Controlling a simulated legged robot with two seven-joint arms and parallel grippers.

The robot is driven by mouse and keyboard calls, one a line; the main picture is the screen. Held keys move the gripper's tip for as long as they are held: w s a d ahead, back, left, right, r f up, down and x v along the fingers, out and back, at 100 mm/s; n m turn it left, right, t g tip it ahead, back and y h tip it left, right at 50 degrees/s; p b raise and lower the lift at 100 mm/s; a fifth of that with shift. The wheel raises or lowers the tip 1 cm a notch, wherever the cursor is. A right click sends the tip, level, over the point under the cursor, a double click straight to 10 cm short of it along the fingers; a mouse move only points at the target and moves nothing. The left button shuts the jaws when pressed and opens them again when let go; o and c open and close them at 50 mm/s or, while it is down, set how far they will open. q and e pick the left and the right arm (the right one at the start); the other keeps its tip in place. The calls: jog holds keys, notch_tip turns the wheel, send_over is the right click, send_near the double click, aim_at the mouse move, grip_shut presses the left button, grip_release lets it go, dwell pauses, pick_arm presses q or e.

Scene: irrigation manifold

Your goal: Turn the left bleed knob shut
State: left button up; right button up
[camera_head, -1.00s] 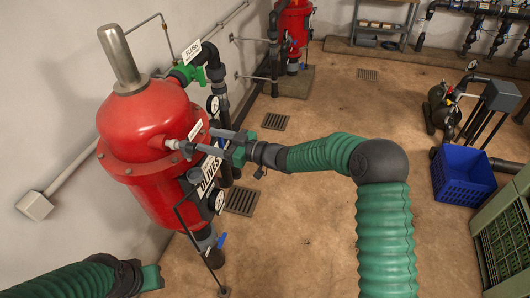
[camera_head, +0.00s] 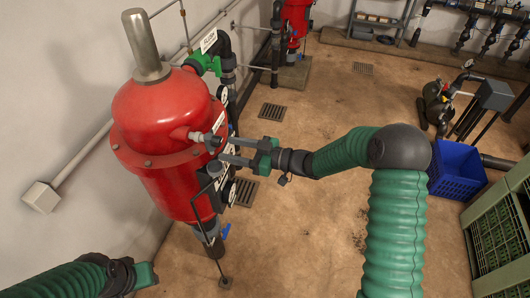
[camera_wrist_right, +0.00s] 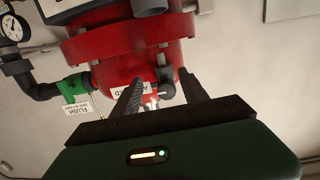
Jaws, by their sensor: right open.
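The red filter tank (camera_head: 160,180) stands at the left of the head view. A small pale fitting (camera_head: 195,136) on its side carries the grey bleed knob (camera_head: 212,142). My right gripper (camera_head: 225,148) is open, with its two fingers pointing at the knob. The knob looks close to the fingertips; I cannot tell whether they touch it. In the right wrist view, the dark knob (camera_wrist_right: 165,86) shows between the open fingers, nearer the right one, beside a partly covered label (camera_wrist_right: 135,88). My left gripper (camera_head: 146,275) is low at the left, away from the tank; its fingers are not clear.
A green flush valve (camera_head: 203,62) and dark pipes stand behind the tank. A thin dark rod rises from the floor in front of it. A blue crate (camera_head: 456,170) and green crates (camera_head: 500,230) are at the right. The floor between is open, with drain grates (camera_head: 272,111).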

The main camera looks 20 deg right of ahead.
pick_arm(q)
jog(key=f+b, duration=0.3)
jog(key=d+f+b, duration=0.1)
jog(key=shift+s+f+b, duration=0.15)
jog(key=shift+s+b, duration=0.15)
jog(key=shift+b, duration=0.05)
pick_arm(e)
jog(key=w+f+v, duration=0.1)
jog(key=v, duration=2.7)
jog(key=shift+d, duration=0.45)
